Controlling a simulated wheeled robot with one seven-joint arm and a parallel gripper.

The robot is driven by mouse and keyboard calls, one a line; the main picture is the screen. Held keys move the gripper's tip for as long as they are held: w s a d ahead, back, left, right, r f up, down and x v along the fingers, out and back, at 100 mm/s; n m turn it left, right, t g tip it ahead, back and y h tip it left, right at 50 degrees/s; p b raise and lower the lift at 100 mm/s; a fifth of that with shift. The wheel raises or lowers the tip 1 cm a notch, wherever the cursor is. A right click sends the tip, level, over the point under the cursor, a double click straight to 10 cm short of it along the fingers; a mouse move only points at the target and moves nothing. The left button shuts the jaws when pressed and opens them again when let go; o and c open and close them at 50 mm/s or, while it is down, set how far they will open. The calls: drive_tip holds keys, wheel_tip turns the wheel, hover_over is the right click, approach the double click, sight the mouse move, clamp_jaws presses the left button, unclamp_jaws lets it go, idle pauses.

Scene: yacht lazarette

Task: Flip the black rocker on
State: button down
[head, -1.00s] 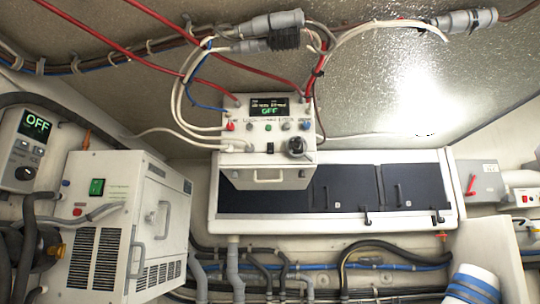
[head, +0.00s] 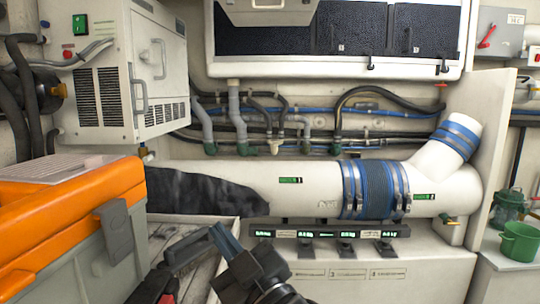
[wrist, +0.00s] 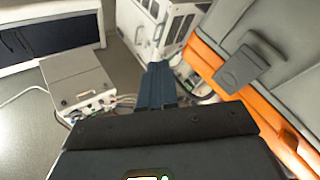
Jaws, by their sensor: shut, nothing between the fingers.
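The white control box (head: 270,12) shows only its lower front and handle at the top edge of the head view. Its panel, where a small black rocker showed earlier, is out of that view. What looks like the same box (wrist: 82,85) is at the left of the wrist view, its connectors and cables facing my fingers. The black rocker cannot be made out there. My gripper (head: 222,238) is low in the head view, over the pale surface beside the orange case. In the wrist view its blue-grey fingers (wrist: 158,82) are together, empty and apart from the box.
An orange and grey case (head: 75,225) fills the lower left, close to my gripper. A white cabinet (head: 125,60) with a green switch stands upper left. A large white pipe (head: 300,172) crosses behind. A green bucket (head: 519,242) stands at right.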

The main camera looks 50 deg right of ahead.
drive_tip(key=w+d+r+m+h, duration=0.2)
drive_tip(key=d+r+m+h, duration=0.15)
drive_tip(key=r, duration=0.65)
drive_tip(key=w+d+r+m+g+h+b, duration=0.15)
drive_tip(key=r+h, duration=0.25)
drive_tip(key=r, duration=0.7)
drive_tip(key=w+d+r+m+h+p, duration=0.1)
drive_tip(key=w+d+r+m+h, duration=0.2)
drive_tip(key=r, duration=0.7)
drive_tip(key=s+d+r+m+g+h, duration=0.2)
drive_tip(key=r+h, duration=0.1)
drive_tip(key=r, duration=0.2)
drive_tip(key=s+d+r+m+g+h, duration=0.2)
drive_tip(key=s+r+m+h, duration=0.1)
drive_tip(key=r, duration=0.2)
drive_tip(key=shift+d+r+m+b, duration=0.15)
drive_tip(key=shift+r+m+b, duration=0.15)
drive_tip(key=shift+r+b, duration=0.1)
drive_tip(key=w+d+f+p+x, duration=0.1)
drive_tip(key=p+x, duration=0.3)
drive_tip(key=x, duration=0.8)
drive_tip(key=shift+w+d+f, duration=0.2)
drive_tip(key=shift+d+f, duration=0.2)
drive_tip(key=shift+d, duration=0.05)
